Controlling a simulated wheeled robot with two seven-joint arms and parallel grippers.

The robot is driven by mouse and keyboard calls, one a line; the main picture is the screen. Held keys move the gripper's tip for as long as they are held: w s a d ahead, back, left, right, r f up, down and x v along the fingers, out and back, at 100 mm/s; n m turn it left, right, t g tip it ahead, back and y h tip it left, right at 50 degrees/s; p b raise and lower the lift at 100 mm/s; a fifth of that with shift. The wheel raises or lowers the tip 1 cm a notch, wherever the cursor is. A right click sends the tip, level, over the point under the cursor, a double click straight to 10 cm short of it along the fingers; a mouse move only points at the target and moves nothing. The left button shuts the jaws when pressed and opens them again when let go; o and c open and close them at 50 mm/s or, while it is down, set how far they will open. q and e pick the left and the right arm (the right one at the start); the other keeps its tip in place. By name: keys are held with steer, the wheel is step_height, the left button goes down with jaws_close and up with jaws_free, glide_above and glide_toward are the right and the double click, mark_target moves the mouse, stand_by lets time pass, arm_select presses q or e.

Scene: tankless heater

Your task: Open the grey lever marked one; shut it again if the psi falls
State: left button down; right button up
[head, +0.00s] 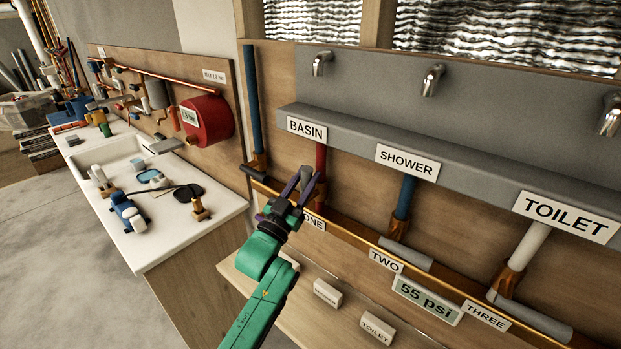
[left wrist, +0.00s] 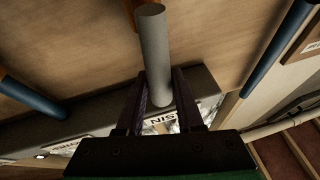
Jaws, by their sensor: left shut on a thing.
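The grey lever marked one (head: 306,174) shows as a short grey bar between the purple fingers of my left gripper (head: 304,184). In the left wrist view the grey lever (left wrist: 155,50) runs down between the two dark fingers (left wrist: 158,102), which are shut on it. It points up and away from the copper pipe, unlike the other two levers. The label ONE (head: 314,222) is partly covered by my gripper. The gauge (head: 427,299) reads 55 psi. My right gripper is not in view.
Grey levers TWO (head: 406,253) and THREE (head: 531,317) lie along the copper pipe to the right. A red pipe (head: 321,160) rises behind lever one to the BASIN sign (head: 306,128). Small label blocks (head: 327,293) sit on the ledge below.

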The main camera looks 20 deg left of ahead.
arm_select(q)
steer(key=shift+w+a+n+y, duration=0.15)
steer(key=shift+a+n+y, duration=0.2)
steer(key=shift+n+y, duration=0.45)
steer(key=shift+f+p, duration=0.1)
steer(key=shift+p, duration=0.2)
steer(key=c, duration=0.5)
jaws_free()
steer(key=shift+c, duration=0.2)
steer(key=b+v, duration=0.5)
steer(key=v, duration=0.9)
steer(key=shift+s+a, duration=0.15)
steer(key=shift+s, duration=0.1)
steer(key=shift+f, duration=0.15)
